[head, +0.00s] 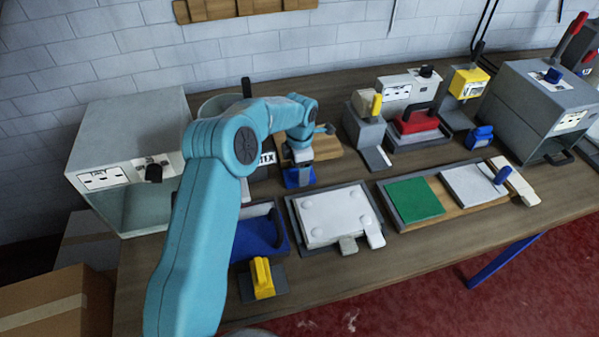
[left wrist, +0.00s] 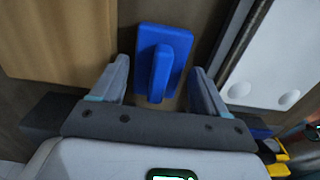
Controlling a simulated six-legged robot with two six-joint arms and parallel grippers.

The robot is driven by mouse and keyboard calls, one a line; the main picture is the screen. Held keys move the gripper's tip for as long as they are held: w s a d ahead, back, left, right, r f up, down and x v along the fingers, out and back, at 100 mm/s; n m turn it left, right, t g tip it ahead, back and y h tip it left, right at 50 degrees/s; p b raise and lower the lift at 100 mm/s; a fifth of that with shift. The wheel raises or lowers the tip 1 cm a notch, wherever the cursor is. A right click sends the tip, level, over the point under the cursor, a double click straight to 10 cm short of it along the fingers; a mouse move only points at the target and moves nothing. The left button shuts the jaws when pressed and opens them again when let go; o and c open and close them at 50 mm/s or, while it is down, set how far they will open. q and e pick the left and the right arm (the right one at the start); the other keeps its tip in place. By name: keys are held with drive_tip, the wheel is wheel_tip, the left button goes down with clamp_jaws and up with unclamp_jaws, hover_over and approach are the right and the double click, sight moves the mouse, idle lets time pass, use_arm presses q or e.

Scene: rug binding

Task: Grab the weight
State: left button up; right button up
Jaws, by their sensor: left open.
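A blue block with an upright grip fin, which I take to be the weight, shows in the left wrist view (left wrist: 176,42). In the head view the blue block (head: 299,178) sits on the table just under my left gripper (head: 300,157). In the left wrist view my left gripper (left wrist: 160,68) is open, with one finger on each side of the fin. There is a gap on both sides and nothing is held. How far the fingertips are above the table is hard to tell. My right gripper is not in view.
A white plate in a dark frame (head: 335,214) lies right of the block. A blue tray (head: 262,236) and a yellow-handled block (head: 262,279) are nearer the front edge. A wooden board (head: 322,148) lies behind. Clamps and grey machines (head: 545,105) stand at back right.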

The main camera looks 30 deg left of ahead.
use_arm(q)
drive_tip(key=shift+s+a+f, duration=0.15)
drive_tip(key=shift+s+f, duration=0.05)
drive_tip(key=shift+f, duration=0.45)
drive_tip(key=shift+w+f, duration=0.15)
drive_tip(key=shift+w, duration=0.1)
drive_tip(key=shift+s, duration=0.1)
drive_tip(key=c, duration=1.3)
drive_tip(key=shift+r, duration=0.2)
clamp_jaws()
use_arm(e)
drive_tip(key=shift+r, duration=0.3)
